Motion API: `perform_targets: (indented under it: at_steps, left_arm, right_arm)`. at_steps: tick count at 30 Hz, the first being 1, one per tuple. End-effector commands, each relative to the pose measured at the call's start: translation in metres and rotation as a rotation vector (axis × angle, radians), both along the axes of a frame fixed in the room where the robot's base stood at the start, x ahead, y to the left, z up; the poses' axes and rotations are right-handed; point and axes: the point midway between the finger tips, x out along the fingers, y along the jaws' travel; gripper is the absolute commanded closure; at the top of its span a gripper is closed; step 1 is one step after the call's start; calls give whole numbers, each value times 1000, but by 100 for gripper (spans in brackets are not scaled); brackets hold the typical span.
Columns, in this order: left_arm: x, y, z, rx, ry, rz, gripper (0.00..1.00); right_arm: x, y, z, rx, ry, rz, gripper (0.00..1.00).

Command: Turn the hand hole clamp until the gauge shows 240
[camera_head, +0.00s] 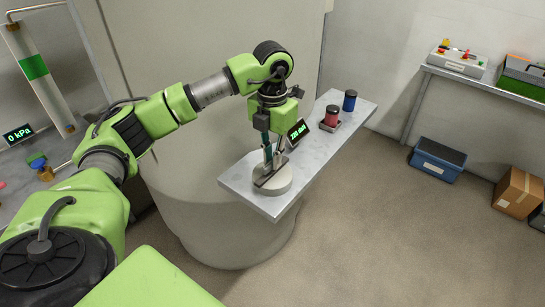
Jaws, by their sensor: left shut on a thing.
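The hand hole clamp (272,185) is a round pale grey piece with a dark bar across its top, at the near end of a grey shelf. My left gripper (270,162) comes down from above and is shut on the clamp's bar. The fingers partly cover the bar. The gauge (298,131) is a small dark display with green digits just behind and right of the gripper. Its digits are small and look like 228, but I cannot read them surely. My right gripper is not in view.
The grey shelf (236,180) also bears a red jar (332,115) in a holder and a blue jar (350,100) farther back. A large beige vessel stands behind. A second display (18,134) at left reads 0 kPa. A blue crate (437,160) and a cardboard box (518,192) stand on the floor at right.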

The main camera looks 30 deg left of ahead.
Motion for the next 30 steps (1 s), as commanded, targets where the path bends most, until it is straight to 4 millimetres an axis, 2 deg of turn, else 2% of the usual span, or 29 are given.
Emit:
perform_targets:
  at_steps: [11, 12, 13, 24, 28, 30]
  left_arm:
    - [0, 0, 0, 0, 0, -2, 100]
    - [0, 0, 0, 0, 0, -2, 79]
    - [0, 0, 0, 0, 0, -2, 72]
    - [0, 0, 2, 0, -1, -2, 72]
    - [1, 0, 15, -1, -4, -2, 72]
    - [1, 0, 27, 0, -6, -2, 72]
  right_arm:
    - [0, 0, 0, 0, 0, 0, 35]
    - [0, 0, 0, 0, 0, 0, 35]
    - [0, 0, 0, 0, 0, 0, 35]
    - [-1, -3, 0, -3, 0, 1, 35]
    - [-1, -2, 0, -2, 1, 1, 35]
    - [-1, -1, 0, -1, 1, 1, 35]
